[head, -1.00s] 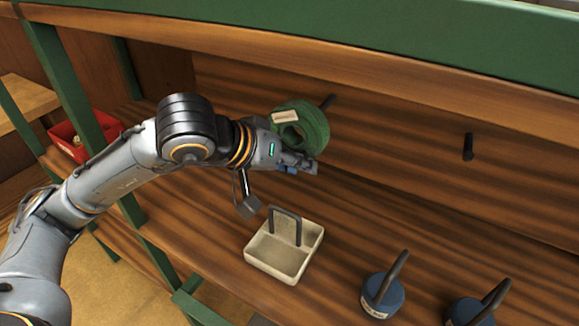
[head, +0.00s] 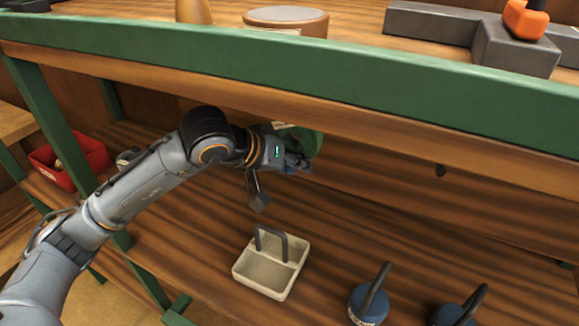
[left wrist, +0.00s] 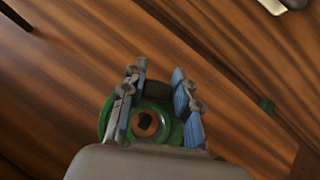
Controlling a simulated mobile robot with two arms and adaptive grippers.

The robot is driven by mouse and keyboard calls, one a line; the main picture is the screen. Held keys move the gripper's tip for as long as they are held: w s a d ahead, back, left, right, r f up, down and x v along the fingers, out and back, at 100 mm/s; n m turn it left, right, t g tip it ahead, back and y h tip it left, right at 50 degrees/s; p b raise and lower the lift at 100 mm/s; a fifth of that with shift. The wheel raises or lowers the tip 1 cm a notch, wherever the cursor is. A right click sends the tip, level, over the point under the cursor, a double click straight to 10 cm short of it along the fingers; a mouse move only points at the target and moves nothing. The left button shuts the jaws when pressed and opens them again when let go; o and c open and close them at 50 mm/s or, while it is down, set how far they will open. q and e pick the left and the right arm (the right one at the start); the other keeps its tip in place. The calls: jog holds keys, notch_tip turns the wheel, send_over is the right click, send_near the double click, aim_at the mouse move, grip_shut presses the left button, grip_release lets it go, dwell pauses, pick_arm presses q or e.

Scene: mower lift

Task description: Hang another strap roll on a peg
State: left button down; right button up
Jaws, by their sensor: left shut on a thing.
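My left gripper (head: 298,164) is shut on a green strap roll (head: 305,143) in front of the wooden back board, just under the upper shelf. The left wrist view shows the roll (left wrist: 106,118) between the blue-padded fingers (left wrist: 155,98), with a dark square shape inside its hole. I cannot tell whether that is a peg through the hole. My right gripper is not in view.
A cream tote (head: 268,280) with a dark handle stands on the lower shelf. Two blue round things (head: 360,309) with dark bars stand to its right. A red bin (head: 82,160) is at the left. The green shelf edge (head: 300,62) runs above my arm.

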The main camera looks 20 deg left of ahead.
aim_at(296, 153)
pick_arm(q)
jog(key=shift+w+d+r+p, duration=0.15)
jog(key=shift+w+p, duration=0.3)
jog(key=shift+w, duration=0.45)
jog(key=shift+w+d+f+p, duration=0.15)
jog(key=shift+w+p, duration=0.3)
jog(key=shift+w, duration=0.45)
jog(key=shift+w+d+f+b, duration=0.15)
jog(key=shift+w+f+b, duration=0.4)
jog(key=shift+b, duration=0.45)
jog(key=shift+s+f, duration=0.1)
jog(key=c, duration=0.9)
grip_release()
jog(key=shift+f, duration=0.1)
